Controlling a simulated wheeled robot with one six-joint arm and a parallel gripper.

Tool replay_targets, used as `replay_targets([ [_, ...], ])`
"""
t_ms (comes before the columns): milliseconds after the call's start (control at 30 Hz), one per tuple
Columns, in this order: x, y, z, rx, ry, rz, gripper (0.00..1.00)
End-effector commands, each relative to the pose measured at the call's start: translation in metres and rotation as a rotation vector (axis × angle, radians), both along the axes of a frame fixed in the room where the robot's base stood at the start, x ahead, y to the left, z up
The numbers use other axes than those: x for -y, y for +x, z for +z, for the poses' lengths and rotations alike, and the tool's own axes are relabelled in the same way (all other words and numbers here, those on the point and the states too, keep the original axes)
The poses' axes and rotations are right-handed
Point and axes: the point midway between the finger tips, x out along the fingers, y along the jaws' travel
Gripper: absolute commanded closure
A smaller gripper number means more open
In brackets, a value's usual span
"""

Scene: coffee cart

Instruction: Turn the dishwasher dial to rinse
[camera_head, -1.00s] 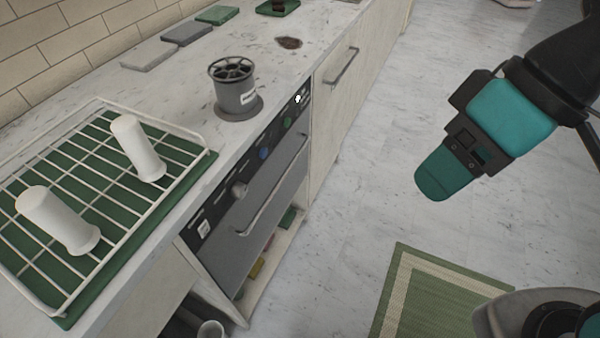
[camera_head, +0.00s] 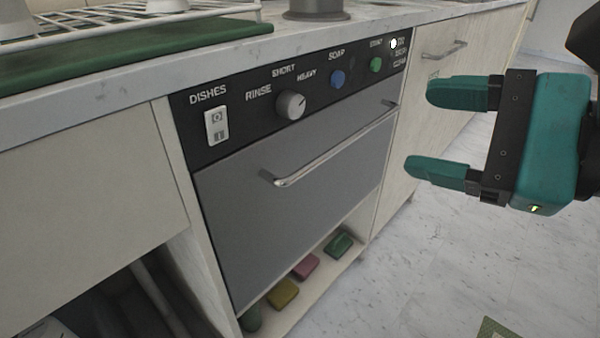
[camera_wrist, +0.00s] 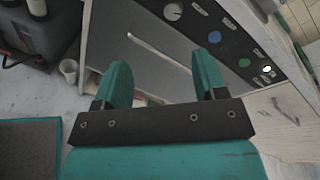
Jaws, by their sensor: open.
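The dishwasher (camera_head: 285,185) has a grey front door and a dark control panel under the counter. Its dial (camera_head: 291,106) is a round silver-grey knob, with RINSE printed to its left, SHORT above and HEAVY to its upper right. The pointer mark is too small to read surely. The dial also shows at the top of the wrist view (camera_wrist: 173,11). My gripper (camera_head: 436,132) is open and empty, right of the dishwasher and well apart from the dial. In the wrist view its two teal fingers (camera_wrist: 164,80) point toward the dishwasher front.
A rocker switch (camera_head: 216,126), a blue button (camera_head: 337,79) and a green button (camera_head: 376,65) share the panel. A horizontal door handle (camera_head: 335,145) sticks out below the dial. Coloured sponges (camera_head: 306,266) lie on the low shelf. Open floor (camera_head: 440,250) is at right.

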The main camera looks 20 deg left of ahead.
Motion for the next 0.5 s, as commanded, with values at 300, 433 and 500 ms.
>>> replay_targets([
  [300,-0.002,0.016,-0.042,-0.302,0.307,-0.114,0.35],
  [433,-0.005,0.019,-0.037,-0.329,0.331,-0.119,0.35],
  [500,-0.009,0.021,-0.034,-0.331,0.332,-0.118,0.35],
])
